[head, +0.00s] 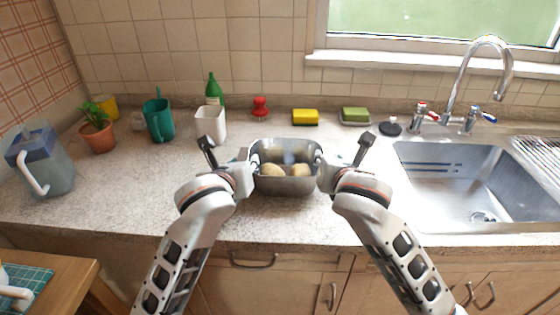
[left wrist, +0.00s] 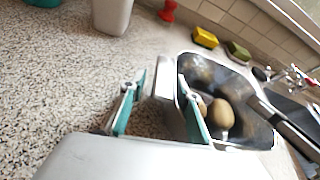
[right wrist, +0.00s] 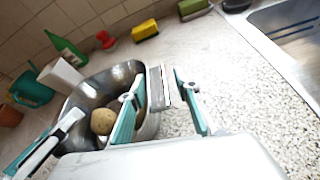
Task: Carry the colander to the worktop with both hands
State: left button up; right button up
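The metal colander (head: 284,187) appears to stand upright on the worktop (head: 330,222), left of the sink. Round potatoes (head: 272,170) lie in it; they also show in the left wrist view (left wrist: 222,114) and the right wrist view (right wrist: 103,121). My left gripper (head: 250,163) is at its left end, with fingers apart on either side of a flat grey handle (left wrist: 163,80). My right gripper (head: 322,163) is at its right end, fingers likewise apart around the other handle (right wrist: 157,88). Both grippers look open. The colander's underside is hidden.
The sink (head: 440,185) and tap (head: 480,75) are at the right. A white cup (head: 210,124), teal jug (head: 159,120), green bottle (head: 214,90), potted plant (head: 97,130) and clear pitcher (head: 45,165) stand at the left. Sponges (head: 305,117) lie behind. Worktop beside the colander is clear.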

pick_arm(q)
jog(key=shift+d+r, duration=0.15)
jog(key=shift+r, duration=0.05)
pick_arm(e)
jog(key=shift+a+r, duration=0.1)
pick_arm(q)
jog(key=shift+s, duration=0.2)
pick_arm(e)
jog(key=shift+s, duration=0.1)
jog(key=shift+s+a+r, duration=0.1)
jog(key=shift+s+r, duration=0.1)
jog(key=shift+s, duration=0.3)
pick_arm(q)
jog(key=v, duration=1.1)
jog(key=shift+s+r, duration=0.2)
jog(key=shift+s, duration=0.05)
pick_arm(e)
jog(key=v, duration=1.1)
pick_arm(q)
jog(key=shift+s+f, duration=0.1)
jog(key=shift+s, duration=0.05)
pick_arm(e)
jog(key=shift+f, duration=0.1)
